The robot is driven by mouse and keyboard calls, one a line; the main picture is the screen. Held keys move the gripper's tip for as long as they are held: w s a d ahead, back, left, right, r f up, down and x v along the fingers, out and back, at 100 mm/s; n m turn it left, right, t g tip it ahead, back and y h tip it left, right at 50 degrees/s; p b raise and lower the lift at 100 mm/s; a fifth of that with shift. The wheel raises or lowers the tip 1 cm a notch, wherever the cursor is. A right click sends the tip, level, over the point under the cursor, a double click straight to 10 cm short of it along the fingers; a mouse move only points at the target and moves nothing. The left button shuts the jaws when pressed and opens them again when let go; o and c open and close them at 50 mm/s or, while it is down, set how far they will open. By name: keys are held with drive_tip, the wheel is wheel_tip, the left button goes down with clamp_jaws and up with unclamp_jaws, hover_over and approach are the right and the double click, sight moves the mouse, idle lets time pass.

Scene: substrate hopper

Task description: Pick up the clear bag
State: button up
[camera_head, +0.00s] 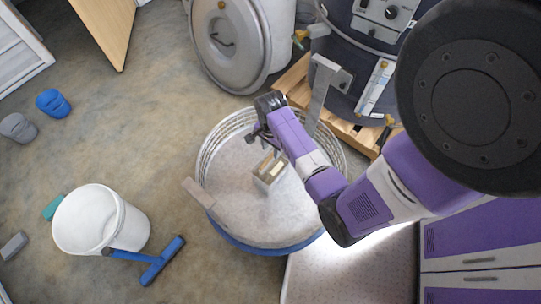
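I cannot make out a clear bag for certain. A small beige box-like object (268,171) with an open or pale top sits on the pale surface inside a round tub (239,238) with a ribbed rim and blue base. It may be a container; its contents are too small to tell. My gripper (262,140) hangs over the back part of the tub, just above and left of the beige object. It appears apart from it. The fingers are dark and small, and their opening is unclear.
A white bucket (88,220) and a blue T-shaped tool (160,262) are at lower left. A dark machine (345,60) sits on a wooden pallet (297,82). Blue (53,103) and grey (18,128) items lie left. Floor between is clear.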

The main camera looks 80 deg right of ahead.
sight(271, 157)
wheel_tip(271, 157, down, 7)
drive_tip(key=shift+r+b, duration=0.15)
drive_tip(key=shift+b, duration=0.25)
drive_tip(key=shift+c, duration=0.5)
clamp_jaws()
drive_tip(key=shift+s+a, duration=0.1)
idle(0.7)
drive_tip(key=shift+r, duration=0.15)
